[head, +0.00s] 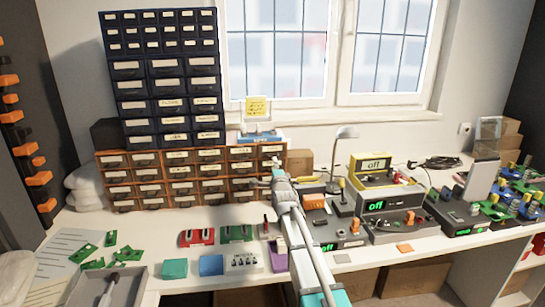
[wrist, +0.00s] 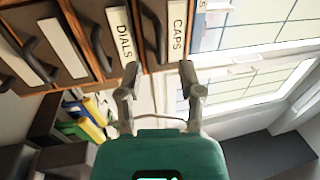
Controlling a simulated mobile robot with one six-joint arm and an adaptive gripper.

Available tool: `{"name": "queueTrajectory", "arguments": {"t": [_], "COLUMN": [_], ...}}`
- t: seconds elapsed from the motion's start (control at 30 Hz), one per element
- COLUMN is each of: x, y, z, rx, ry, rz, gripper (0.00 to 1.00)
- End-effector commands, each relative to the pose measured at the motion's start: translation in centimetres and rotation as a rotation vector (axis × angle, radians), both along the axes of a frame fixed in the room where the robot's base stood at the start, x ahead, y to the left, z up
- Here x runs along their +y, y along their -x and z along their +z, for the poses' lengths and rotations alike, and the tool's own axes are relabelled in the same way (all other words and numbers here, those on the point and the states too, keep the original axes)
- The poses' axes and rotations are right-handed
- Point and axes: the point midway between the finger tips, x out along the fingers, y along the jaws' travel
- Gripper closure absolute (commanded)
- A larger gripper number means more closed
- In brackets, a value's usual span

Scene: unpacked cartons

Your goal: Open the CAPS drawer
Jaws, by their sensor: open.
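The CAPS drawer (wrist: 177,30) is at the top of the wrist view, its white label reading sideways. It has a dark curved handle (wrist: 153,28) and looks shut. The DIALS drawer (wrist: 121,32) is beside it on the left. My gripper (wrist: 158,72) is open and empty, its two fingers apart just short of the CAPS drawer's front and handle. In the head view my gripper (head: 275,164) is at the right end of the orange-framed drawer cabinet (head: 287,158). Labels are too small to read there.
A dark blue drawer cabinet (head: 165,75) stands above on the left. A yellow-topped device (head: 373,170) and other bench devices stand right of my arm. Red (head: 196,237) and green (head: 236,233) boards lie in front of the cabinet. A strip of bare table lies between.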

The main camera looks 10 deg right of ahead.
Motion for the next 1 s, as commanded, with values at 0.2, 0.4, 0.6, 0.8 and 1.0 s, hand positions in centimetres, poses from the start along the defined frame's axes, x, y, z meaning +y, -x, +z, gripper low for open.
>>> {"name": "queueTrajectory", "arguments": {"t": [0.2, 0.4, 0.6, 0.8, 1.0], "x": [0.0, 0.0, 0.0, 0.0, 0.0], "y": [-3.4, -5.0, -5.4, -5.4, -5.4], "z": [0.7, 1.0, 1.1, 1.1, 1.1], "rx": [0.001, 0.001, 0.001, 0.001, 0.001], "ry": [0.0, 0.0, 0.0, 0.0, 0.0], "rz": [0.0, 0.0, 0.0, 0.0, 0.0], "gripper": [0.52, 0.52, 0.52, 0.52, 0.8]}}
